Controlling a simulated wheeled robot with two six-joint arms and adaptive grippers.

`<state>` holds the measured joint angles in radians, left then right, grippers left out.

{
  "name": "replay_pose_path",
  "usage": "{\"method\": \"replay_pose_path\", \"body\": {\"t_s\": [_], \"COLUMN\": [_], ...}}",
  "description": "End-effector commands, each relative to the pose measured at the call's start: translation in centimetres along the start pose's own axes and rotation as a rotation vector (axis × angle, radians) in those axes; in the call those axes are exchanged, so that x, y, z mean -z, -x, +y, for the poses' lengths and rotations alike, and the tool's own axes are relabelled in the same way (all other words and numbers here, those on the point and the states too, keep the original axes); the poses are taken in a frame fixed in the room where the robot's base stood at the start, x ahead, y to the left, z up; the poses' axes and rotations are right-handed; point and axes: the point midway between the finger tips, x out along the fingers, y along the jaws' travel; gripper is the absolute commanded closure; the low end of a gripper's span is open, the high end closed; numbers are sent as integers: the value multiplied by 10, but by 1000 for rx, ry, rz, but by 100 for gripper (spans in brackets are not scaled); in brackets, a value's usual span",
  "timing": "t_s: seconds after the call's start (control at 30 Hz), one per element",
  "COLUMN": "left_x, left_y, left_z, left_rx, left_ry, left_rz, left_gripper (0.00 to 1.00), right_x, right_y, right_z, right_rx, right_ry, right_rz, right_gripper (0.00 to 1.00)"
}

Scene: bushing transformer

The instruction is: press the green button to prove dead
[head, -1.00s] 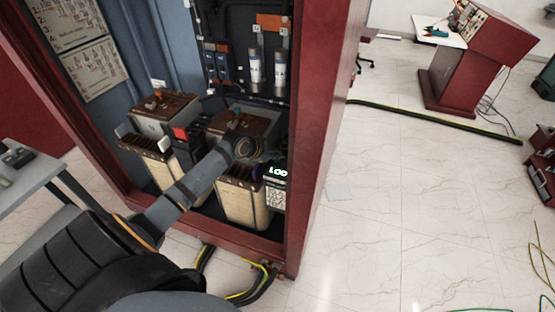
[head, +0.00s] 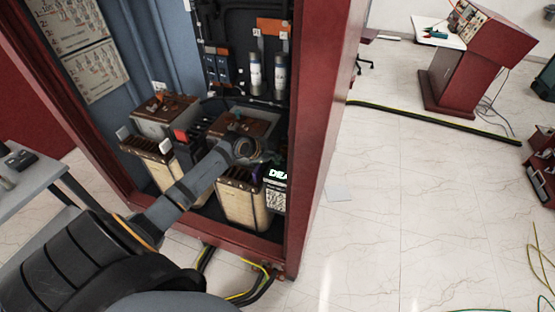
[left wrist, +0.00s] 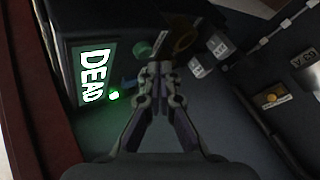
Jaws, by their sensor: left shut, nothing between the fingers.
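The tester display (left wrist: 92,76) reads "DEAD" in bright letters in the left wrist view; in the head view the tester (head: 277,190) shows part of that word. A dull green round piece (left wrist: 143,48), which looks like the button, sits beside the display, just past my fingertips. In the head view the left gripper (head: 272,158) is at the tester's top, partly hidden. My right gripper is not in view.
The red cabinet's right wall (head: 327,120) stands close beside the tester. Transformer blocks (head: 240,200) fill the cabinet floor, with grey cylinders (head: 254,72) behind. A grey table (head: 45,175) is at left. The tiled floor at right is mostly clear.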

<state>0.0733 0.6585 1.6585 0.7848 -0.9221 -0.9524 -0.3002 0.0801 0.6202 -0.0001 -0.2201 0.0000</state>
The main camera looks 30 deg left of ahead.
Motion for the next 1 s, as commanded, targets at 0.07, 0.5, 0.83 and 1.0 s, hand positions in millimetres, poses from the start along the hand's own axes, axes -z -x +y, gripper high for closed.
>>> {"method": "replay_pose_path", "body": {"t_s": [0.07,0.5,0.83,1.0], "left_x": [1,9,26,26], "left_y": [1,12,35,36], "left_z": [-1,-9,-26,-26], "left_rx": [0,1,1,0], "left_ry": [0,-1,0,1], "left_rz": [0,1,1,1], "left_gripper": [100,100,100,100], "right_x": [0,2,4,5], "right_y": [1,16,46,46], "right_z": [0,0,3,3], "right_rx": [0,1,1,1], "right_ry": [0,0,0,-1], "right_rz": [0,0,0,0], "right_gripper": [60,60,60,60]}}
